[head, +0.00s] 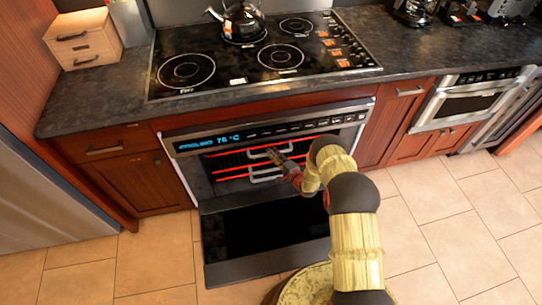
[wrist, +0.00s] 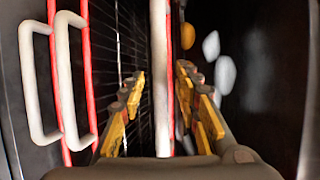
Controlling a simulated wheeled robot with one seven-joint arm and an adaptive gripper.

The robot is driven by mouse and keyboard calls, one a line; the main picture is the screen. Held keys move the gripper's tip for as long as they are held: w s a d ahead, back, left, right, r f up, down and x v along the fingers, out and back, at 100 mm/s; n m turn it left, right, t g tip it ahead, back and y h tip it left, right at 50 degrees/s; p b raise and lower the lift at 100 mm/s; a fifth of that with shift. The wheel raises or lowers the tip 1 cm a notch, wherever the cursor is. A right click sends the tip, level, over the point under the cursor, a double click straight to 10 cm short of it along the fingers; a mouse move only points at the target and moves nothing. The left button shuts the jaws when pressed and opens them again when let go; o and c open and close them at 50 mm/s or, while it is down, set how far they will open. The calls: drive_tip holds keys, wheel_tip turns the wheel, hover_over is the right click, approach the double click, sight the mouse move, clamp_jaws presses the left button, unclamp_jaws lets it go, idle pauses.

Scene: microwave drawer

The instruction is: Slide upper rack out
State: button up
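The oven (head: 193,188) has its door (head: 262,240) folded down. Inside are wire racks with red front bars and pale U-shaped handles. The upper handle (head: 262,150) and lower handle (head: 266,178) show in the head view. Two pale handles (wrist: 36,85) beside red bars show at left in the wrist view. My gripper (head: 276,156) is at the oven opening, close to the handles. In the wrist view my gripper (wrist: 160,95) is open, its fingers either side of a pale and red bar (wrist: 160,60). I cannot tell which rack that bar belongs to, or whether the fingers touch it.
The cooktop (head: 235,72) with a kettle (head: 243,22) is above the oven. Cabinets (head: 140,180) flank it, with a smaller appliance (head: 465,103) at right. The open door extends over the tiled floor (head: 440,205), which is clear at right.

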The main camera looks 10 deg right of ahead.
drive_tip(key=shift+w+a+f, duration=0.2)
drive_tip(key=shift+w+a, duration=0.1)
drive_tip(key=shift+w, duration=0.35)
drive_tip(key=c, duration=0.3)
clamp_jaws()
drive_tip(key=shift+s, duration=0.1)
